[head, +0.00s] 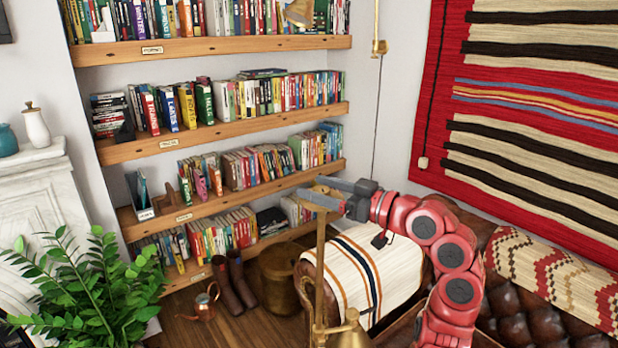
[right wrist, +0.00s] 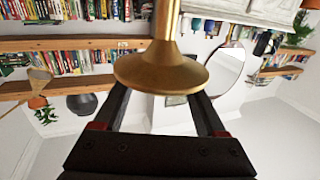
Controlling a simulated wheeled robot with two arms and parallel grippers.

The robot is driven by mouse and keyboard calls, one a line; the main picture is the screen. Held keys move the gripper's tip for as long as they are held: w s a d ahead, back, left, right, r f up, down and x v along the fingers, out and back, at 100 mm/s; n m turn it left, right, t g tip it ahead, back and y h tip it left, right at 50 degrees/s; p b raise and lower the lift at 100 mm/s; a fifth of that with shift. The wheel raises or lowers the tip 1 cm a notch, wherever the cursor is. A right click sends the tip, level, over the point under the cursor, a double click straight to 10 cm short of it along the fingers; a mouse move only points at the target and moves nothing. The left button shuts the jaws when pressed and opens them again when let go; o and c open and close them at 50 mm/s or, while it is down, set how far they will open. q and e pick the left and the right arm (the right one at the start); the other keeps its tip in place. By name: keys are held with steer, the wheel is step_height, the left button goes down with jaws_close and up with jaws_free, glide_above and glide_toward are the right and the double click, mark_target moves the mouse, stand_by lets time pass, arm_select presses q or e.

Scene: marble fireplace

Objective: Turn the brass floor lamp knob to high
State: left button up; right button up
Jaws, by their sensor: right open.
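The brass floor lamp (head: 320,262) stands upright at the lower middle of the head view, with a bell-shaped brass part (head: 350,332) low on it. My right gripper (head: 312,189) is at the upper end of its pole, with its fingers pointing left. The jaws are open. In the right wrist view, a flared brass part (right wrist: 160,75) on a stem lies in front of my right gripper (right wrist: 160,97), overlapping the space between the fingers. I cannot tell whether they touch it. No knob can be made out clearly. My left gripper is not in view.
A leather armchair with a striped blanket (head: 372,262) stands behind the lamp. Bookshelves (head: 225,133) fill the back wall. A leafy plant (head: 85,285) is at left. Boots (head: 235,280) and a copper can (head: 200,300) stand on the floor. A woven hanging (head: 540,110) covers the right wall.

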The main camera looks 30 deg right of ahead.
steer(key=shift+x, duration=1.3)
jaws_close()
